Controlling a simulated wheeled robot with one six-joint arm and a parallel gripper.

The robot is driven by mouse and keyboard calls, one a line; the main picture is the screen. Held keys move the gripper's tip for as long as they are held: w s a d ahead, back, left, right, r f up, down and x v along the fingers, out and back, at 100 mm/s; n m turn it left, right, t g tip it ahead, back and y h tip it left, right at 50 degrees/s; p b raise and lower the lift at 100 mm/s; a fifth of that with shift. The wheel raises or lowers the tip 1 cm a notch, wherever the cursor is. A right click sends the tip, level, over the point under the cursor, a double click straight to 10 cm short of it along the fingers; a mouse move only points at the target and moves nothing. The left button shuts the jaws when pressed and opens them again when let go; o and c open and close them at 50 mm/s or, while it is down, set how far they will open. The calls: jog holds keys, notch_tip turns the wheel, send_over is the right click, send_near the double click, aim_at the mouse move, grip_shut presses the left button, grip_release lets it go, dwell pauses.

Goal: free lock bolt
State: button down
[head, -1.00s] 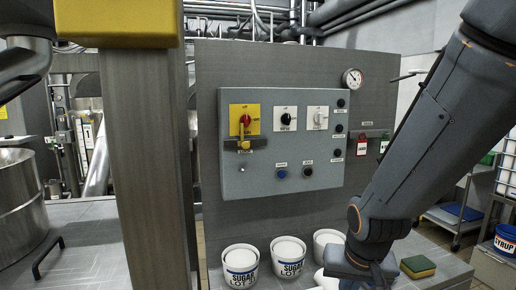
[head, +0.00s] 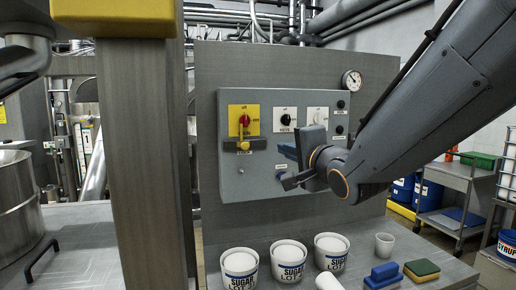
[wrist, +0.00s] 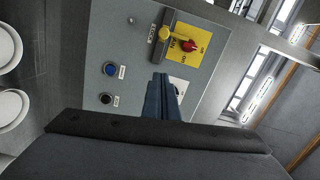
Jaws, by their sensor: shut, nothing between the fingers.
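A red rotary knob (head: 244,120) sits on a yellow plate (head: 236,112) on the grey control box (head: 265,180). A yellow bolt (head: 243,143) hangs below the knob and crosses a dark bracket (head: 230,147). In the wrist view the bolt (wrist: 170,34) runs from the dark bracket (wrist: 164,24) towards the red knob (wrist: 190,45). My gripper (head: 281,150) is in front of the box, to the right of the bolt and apart from it. In the wrist view its blue fingers (wrist: 160,80) are together and empty. My gripper partly covers the box's lower right.
Several sugar tubs (head: 239,268) stand on the bench below the box. A blue block (head: 382,276), a sponge (head: 422,269) and a cup (head: 384,245) are to the right. A post (head: 145,160) stands at left. A gauge (head: 352,81) is at upper right.

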jog(key=w+a+f+p, duration=0.1)
jog(key=w+a+p, duration=0.3)
jog(key=w+a, duration=0.3)
jog(key=shift+x, duration=1)
jog(key=shift+d, duration=0.2)
